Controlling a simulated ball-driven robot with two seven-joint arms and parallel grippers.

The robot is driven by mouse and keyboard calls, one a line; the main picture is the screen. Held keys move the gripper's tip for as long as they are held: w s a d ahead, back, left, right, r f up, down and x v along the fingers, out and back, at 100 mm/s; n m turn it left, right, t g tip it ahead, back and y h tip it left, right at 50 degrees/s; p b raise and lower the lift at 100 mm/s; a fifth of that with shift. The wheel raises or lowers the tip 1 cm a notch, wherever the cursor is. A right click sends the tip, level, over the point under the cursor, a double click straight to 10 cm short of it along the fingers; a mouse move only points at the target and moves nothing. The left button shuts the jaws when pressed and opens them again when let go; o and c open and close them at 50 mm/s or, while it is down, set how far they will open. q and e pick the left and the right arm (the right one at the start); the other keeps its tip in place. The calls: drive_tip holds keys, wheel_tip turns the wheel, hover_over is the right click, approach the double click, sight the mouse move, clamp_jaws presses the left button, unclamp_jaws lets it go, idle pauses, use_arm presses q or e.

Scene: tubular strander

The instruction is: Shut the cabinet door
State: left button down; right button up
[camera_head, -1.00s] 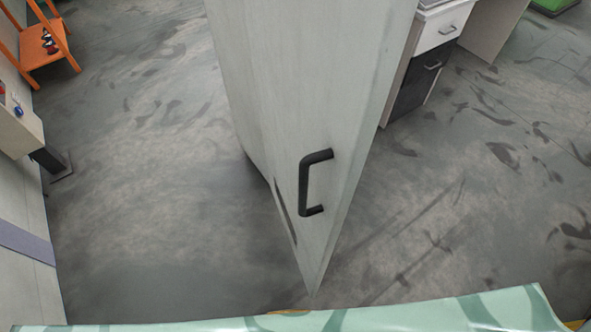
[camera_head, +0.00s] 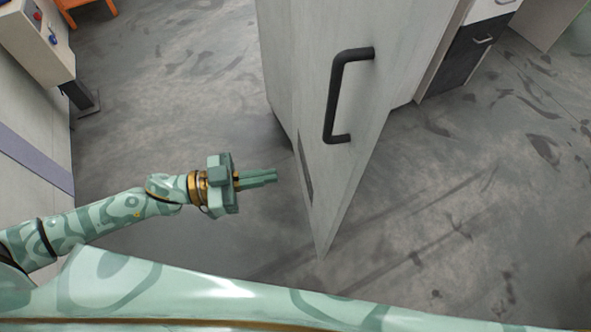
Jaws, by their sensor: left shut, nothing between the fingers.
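The grey cabinet door (camera_head: 372,105) stands tall in the middle of the head view, its lower corner pointing toward me. A black bar handle (camera_head: 335,98) is on its face. My left gripper (camera_head: 276,176) is shut and empty, to the left of the door's lower part, with its fingers pointing right toward it. A small gap shows between the fingertips and the door in the picture. My right gripper is not in view.
A wall-side unit with a small shelf box (camera_head: 40,45) is at the left. An orange stand (camera_head: 78,14) is at the top left. A white and dark drawer unit (camera_head: 470,55) is at the upper right. Grey floor is clear on both sides of the door.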

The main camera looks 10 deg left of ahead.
sight(344, 164)
use_arm(q)
drive_tip(key=b+x, duration=0.1)
drive_tip(key=x, duration=1.2)
